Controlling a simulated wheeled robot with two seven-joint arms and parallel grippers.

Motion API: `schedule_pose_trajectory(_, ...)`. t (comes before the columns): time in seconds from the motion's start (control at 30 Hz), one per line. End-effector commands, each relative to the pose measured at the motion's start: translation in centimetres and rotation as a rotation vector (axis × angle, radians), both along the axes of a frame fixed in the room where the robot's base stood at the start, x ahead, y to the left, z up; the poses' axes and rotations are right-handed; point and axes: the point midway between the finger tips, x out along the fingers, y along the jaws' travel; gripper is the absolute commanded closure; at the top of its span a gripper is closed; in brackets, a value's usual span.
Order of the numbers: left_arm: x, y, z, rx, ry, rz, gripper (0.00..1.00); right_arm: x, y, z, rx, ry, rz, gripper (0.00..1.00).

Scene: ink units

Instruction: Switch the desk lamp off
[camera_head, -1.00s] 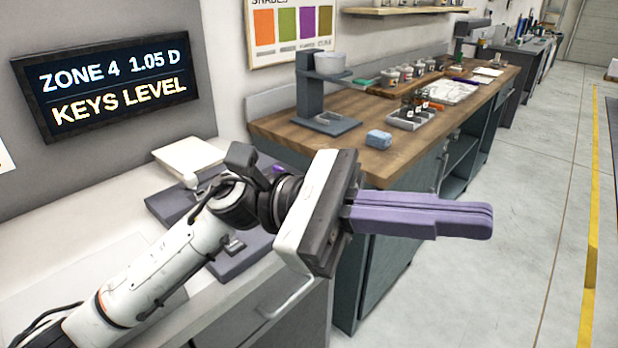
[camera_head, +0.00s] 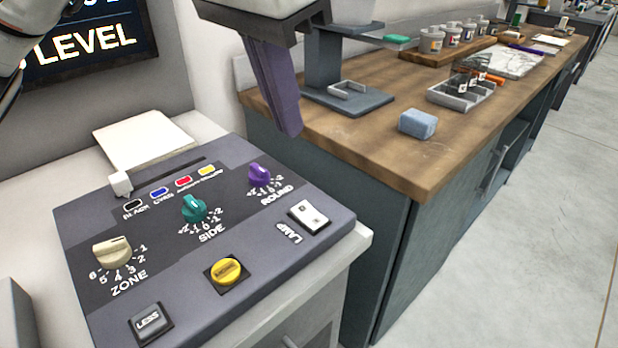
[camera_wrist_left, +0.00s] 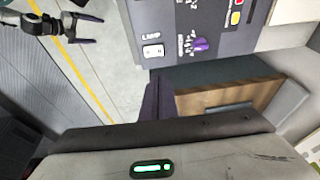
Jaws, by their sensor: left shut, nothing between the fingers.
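The lamp switch (camera_head: 308,214) is a white rocker in a dark frame, labelled LAMP, at the right edge of the grey control panel (camera_head: 85,235). It also shows in the left wrist view (camera_wrist_left: 153,50). I cannot tell which way the rocker is tipped. My left gripper (camera_head: 290,132) has purple fingers, shut and empty, pointing down above and behind the switch in the head view, apart from it. In the left wrist view its fingers (camera_wrist_left: 158,85) lie just below the switch. I cannot make out the desk lamp.
The panel also carries a zone knob (camera_head: 112,252), a teal side knob (camera_head: 194,208), a purple round knob (camera_head: 259,175), a yellow button (camera_head: 226,270) and a LESS key (camera_head: 148,320). A wooden bench (camera_head: 400,165) with a blue block (camera_head: 417,123) stands at the right.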

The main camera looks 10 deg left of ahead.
Motion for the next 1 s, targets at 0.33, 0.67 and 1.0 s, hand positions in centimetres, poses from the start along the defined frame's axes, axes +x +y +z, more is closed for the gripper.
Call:
schedule_pose_trajectory(0.33,0.2,-0.2,-0.7,-0.004,0.004,0.001,1.00,-0.8,0.1,-0.6,0.002,0.017,-0.001,0.13)
schedule_pose_trajectory(0.67,1.7,-0.9,-6.8,-0.004,0.006,0.000,1.00,-0.3,0.0,-0.9,0.004,0.007,-0.004,0.13)
schedule_pose_trajectory(1.0,2.7,-1.0,-12.4,-0.004,0.005,0.000,1.00,0.1,0.0,-0.8,0.006,-0.001,-0.005,0.13)
